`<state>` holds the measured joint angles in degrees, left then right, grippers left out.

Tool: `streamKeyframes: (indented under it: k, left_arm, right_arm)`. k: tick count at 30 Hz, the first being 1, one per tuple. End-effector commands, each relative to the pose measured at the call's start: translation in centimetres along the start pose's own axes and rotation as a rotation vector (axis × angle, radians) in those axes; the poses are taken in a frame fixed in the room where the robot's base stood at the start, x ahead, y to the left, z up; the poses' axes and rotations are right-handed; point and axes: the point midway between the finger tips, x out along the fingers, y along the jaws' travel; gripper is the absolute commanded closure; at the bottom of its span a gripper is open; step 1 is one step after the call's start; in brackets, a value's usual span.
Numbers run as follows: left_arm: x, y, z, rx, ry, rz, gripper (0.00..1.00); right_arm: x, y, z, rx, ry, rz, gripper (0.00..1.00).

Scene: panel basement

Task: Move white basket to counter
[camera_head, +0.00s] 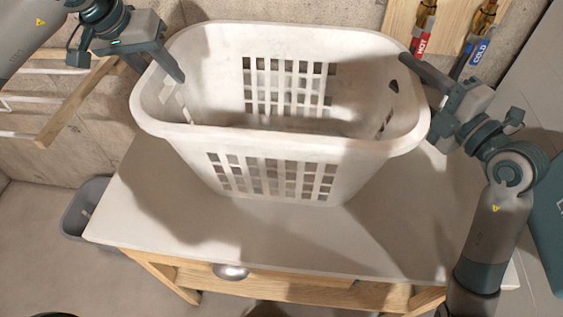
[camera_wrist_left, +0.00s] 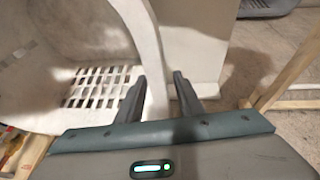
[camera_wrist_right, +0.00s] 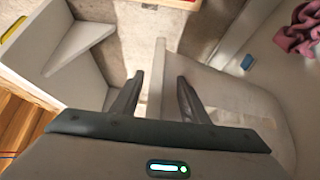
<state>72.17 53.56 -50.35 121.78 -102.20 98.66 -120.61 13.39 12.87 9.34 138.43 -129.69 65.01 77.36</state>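The white basket (camera_head: 285,150), with slotted walls, stands upright on a light-topped wooden counter (camera_head: 300,240). My left gripper (camera_head: 160,75) is at the basket's left rim, with one finger inside. In the left wrist view, its open fingers (camera_wrist_left: 160,92) stand on both sides of the basket's rim (camera_wrist_left: 146,45). My right gripper (camera_head: 425,80) is at the right rim. In the right wrist view, its open fingers (camera_wrist_right: 160,98) stand on both sides of the wall edge (camera_wrist_right: 158,75). Neither gripper is visibly closed on the basket. Part of the basket's floor is hidden.
Hot and cold pipes with tags (camera_head: 422,38) are on the wall behind. A wooden rack (camera_head: 75,100) is at left, and a grey bin (camera_head: 85,205) is on the floor. The counter's front part is clear. A pink cloth (camera_wrist_right: 298,30) shows in the right wrist view.

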Motion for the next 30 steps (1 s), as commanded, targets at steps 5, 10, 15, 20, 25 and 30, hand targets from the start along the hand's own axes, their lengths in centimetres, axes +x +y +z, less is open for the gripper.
streamKeyframes:
  k: [5, 10, 15, 20, 25, 30]
  left_arm:
    - [-0.1, 0.0, 0.0, 0.001, 0.0, 0.0, 0.65]
    - [-0.2, 0.0, -0.1, 0.001, 0.001, 0.0, 0.65]
    - [-1.1, 0.0, -0.1, 0.001, 0.001, 0.0, 0.65]
    - [-3.1, 0.0, -0.1, 0.001, 0.004, 0.0, 0.65]
    - [-6.0, 0.0, -0.1, 0.002, 0.004, 0.0, 0.65]
    - [-9.0, 0.0, -0.1, 0.001, 0.004, 0.001, 0.65]
  right_arm:
    - [0.0, 0.1, 0.0, -0.001, -0.001, 0.0, 0.58]
    - [0.0, 0.1, 0.0, -0.001, -0.001, 0.0, 0.58]
    - [0.0, 0.1, 0.1, -0.001, -0.001, -0.001, 0.58]
    - [0.0, 0.1, 0.1, -0.001, -0.001, -0.001, 0.58]
    - [0.0, 0.1, 0.1, -0.001, -0.001, -0.001, 0.58]
    - [0.0, 0.1, 0.1, -0.001, -0.001, -0.001, 0.58]
